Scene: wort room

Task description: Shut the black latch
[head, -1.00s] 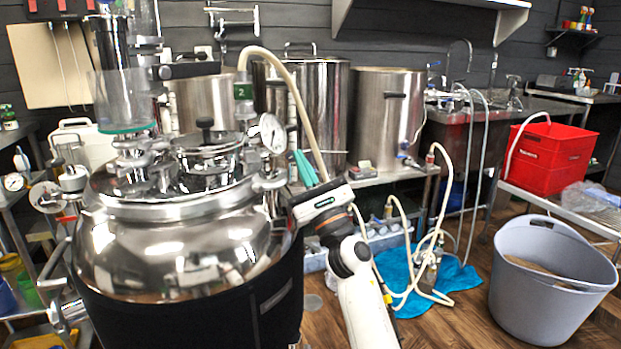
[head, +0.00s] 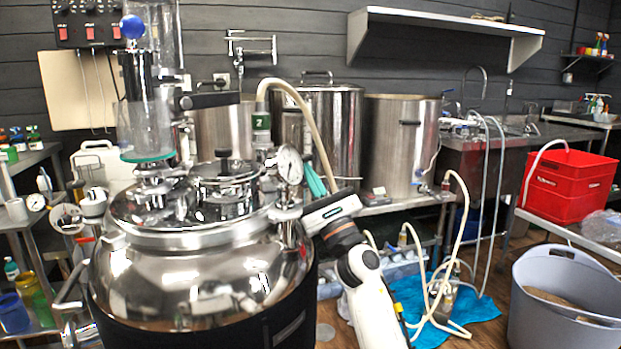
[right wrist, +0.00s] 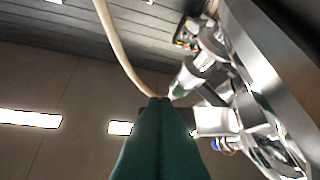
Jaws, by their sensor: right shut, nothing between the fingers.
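The polished steel vessel (head: 205,270) stands at the left in the head view, with clamps and fittings around its lid. I cannot tell for certain which part is the black latch; a black horizontal lever (head: 210,100) sticks out beside the clear cylinder above the lid. My right gripper (head: 309,170) is at the vessel's right, just beyond the pressure gauge (head: 289,164). Its green fingers are shut and empty, pointing up in the right wrist view (right wrist: 160,102), with shiny fittings to their right. They appear apart from the lid. My left gripper is out of view.
A pale hose (head: 305,115) arches down close behind my right gripper. Steel pots (head: 395,145) stand on a bench behind. A grey tub (head: 560,325) and a red crate (head: 570,187) are at the right. Wooden floor shows between vessel and tub.

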